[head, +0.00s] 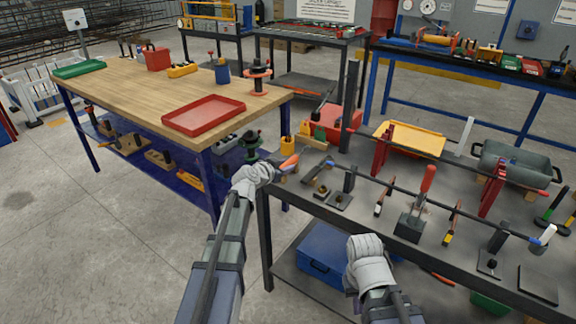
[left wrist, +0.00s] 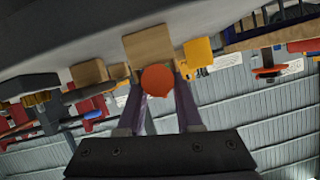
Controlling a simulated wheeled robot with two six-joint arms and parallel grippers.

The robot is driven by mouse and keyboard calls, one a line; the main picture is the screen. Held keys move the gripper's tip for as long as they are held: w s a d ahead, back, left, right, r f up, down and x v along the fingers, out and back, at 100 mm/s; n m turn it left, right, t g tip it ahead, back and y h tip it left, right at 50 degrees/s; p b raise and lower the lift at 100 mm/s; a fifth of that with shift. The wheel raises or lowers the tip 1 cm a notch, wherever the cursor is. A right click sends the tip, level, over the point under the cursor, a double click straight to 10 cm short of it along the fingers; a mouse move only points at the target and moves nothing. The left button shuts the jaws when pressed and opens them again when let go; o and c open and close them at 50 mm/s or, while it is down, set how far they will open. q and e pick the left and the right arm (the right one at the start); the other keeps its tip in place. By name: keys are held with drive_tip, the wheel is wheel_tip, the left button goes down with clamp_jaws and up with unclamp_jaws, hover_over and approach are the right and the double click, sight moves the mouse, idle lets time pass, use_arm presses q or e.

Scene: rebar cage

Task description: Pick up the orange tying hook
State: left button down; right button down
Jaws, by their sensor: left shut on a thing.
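The orange tying hook (head: 289,162) shows as an orange handle at the left end of the dark workbench. My left gripper (head: 274,171) is shut on it. In the left wrist view the hook's rounded orange end (left wrist: 158,80) sits between the two fingers of my left gripper (left wrist: 160,98). The rest of the hook is hidden. My right gripper (head: 366,250) is low in front of the bench's front edge; its fingers cannot be made out.
The dark workbench (head: 330,205) holds a long bar on stands, several hand tools, a yellow tray (head: 410,139) and a grey bin (head: 515,165). A wooden table (head: 130,95) with a red tray (head: 204,115) stands left. A blue box (head: 322,254) is on the lower shelf.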

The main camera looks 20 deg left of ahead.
use_arm(q)
drive_tip(key=shift+r, duration=0.1)
wheel_tip(320, 180, up, 10)
drive_tip(key=p, duration=1)
